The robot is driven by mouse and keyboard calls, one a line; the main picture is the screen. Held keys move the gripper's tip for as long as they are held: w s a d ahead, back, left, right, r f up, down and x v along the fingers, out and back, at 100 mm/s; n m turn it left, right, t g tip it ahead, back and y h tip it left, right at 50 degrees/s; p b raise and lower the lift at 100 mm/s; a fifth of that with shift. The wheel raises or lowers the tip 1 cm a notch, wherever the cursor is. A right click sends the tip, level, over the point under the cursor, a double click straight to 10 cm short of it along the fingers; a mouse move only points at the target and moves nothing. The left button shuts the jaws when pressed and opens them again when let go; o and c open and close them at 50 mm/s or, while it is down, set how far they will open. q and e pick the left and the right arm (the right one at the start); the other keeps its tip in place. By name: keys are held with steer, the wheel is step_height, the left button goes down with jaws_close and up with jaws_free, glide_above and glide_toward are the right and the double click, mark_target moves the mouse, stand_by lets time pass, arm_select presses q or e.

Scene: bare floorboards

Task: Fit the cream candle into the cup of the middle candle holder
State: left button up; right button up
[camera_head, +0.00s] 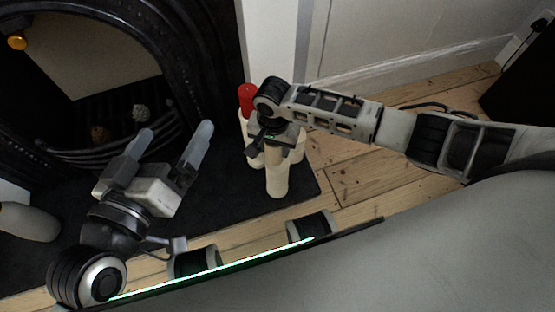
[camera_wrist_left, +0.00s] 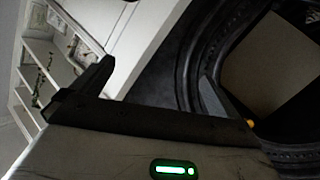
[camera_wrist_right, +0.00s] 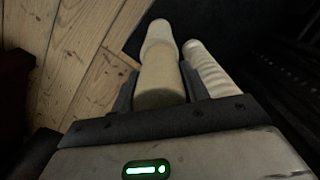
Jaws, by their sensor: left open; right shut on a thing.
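My right gripper (camera_head: 275,138) points down and is shut on the cream candle (camera_wrist_right: 161,84), which stands between its fingers in the right wrist view. A paler cream holder (camera_head: 277,182) shows below the gripper, and its body is beyond the candle in the right wrist view (camera_wrist_right: 158,36). The gripper hides where candle and holder meet, so I cannot tell whether the candle is in the cup. A red candle (camera_head: 246,97) stands upright in a cream holder (camera_head: 244,122) behind. My left gripper (camera_head: 170,146) is open and empty, away to the left.
Another cream holder (camera_head: 298,147) is partly hidden behind my right gripper; a ribbed pale cylinder (camera_wrist_right: 204,68) stands close beside the held candle. A black fireplace (camera_head: 215,50) and dark hearth (camera_head: 225,215) lie left. Bare floorboards (camera_head: 365,170) are clear at right.

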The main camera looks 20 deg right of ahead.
mark_target(277, 152)
steer(key=shift+w+d+f+b, duration=0.25)
steer(key=shift+d+f+b, duration=0.1)
steer(key=shift+f, duration=0.15)
steer(key=shift+w+d+f+b, duration=0.1)
steer(key=shift+w+f+b, duration=0.05)
steer(key=shift+f+b, duration=0.2)
steer(key=shift+d+f+b, duration=0.1)
steer(key=shift+f+b, duration=0.2)
steer(key=shift+b, duration=0.25)
step_height(277, 152, down, 2)
steer(key=b, duration=0.2)
steer(key=shift+f+b, duration=0.15)
steer(key=shift+b, duration=0.25)
arm_select(q)
step_height(277, 152, up, 7)
steer(key=w+m+t+h, duration=0.2)
steer(key=m+t+h, duration=0.1)
steer(key=t, duration=0.1)
steer(key=shift+w+a+m+t, duration=0.2)
steer(key=shift+m+t, duration=0.1)
steer(key=shift+m, duration=0.1)
steer(key=shift+r, duration=0.1)
arm_select(e)
steer(key=o, duration=1.1)
